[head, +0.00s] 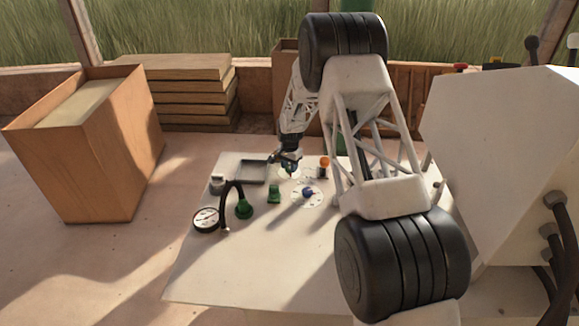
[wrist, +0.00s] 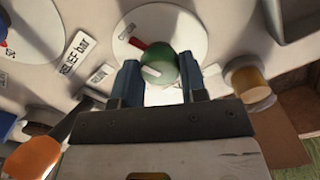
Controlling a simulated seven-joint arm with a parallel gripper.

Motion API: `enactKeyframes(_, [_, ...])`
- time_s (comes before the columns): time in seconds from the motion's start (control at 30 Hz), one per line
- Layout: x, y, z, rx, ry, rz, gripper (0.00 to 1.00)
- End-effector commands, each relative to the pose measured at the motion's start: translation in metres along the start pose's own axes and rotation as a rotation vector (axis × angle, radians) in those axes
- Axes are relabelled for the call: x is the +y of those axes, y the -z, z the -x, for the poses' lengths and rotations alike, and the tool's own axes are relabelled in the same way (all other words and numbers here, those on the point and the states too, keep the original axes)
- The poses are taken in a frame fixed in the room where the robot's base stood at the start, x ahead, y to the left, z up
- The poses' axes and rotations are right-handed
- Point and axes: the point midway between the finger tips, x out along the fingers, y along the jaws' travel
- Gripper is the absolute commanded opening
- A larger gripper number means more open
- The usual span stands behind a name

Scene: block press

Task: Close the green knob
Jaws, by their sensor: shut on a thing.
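The green knob (wrist: 160,66) is round with a pale pointer mark. It sits on a white round dial (wrist: 165,25) with a red mark beside the knob. My gripper (wrist: 160,82) has one blue finger on each side of the knob and is shut on it. In the head view my gripper (head: 289,164) is low over the far part of the white panel (head: 240,262). The knob there is mostly hidden behind it.
A blue knob (head: 308,192) on a second dial stands close by on the near right. An orange-topped part (head: 324,162) is to the right. A dark tray (head: 252,172) lies left.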

Motion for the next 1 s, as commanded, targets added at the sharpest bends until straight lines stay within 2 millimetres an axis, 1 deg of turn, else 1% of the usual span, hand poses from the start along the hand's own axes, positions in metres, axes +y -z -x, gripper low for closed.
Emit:
enactKeyframes(0.27, [-0.0001, 0.0002, 0.0008, 0.001, 0.001, 0.174, 0.16])
enactKeyframes(1.0, [-0.0001, 0.0003, 0.0005, 0.001, 0.000, 0.868, 0.16])
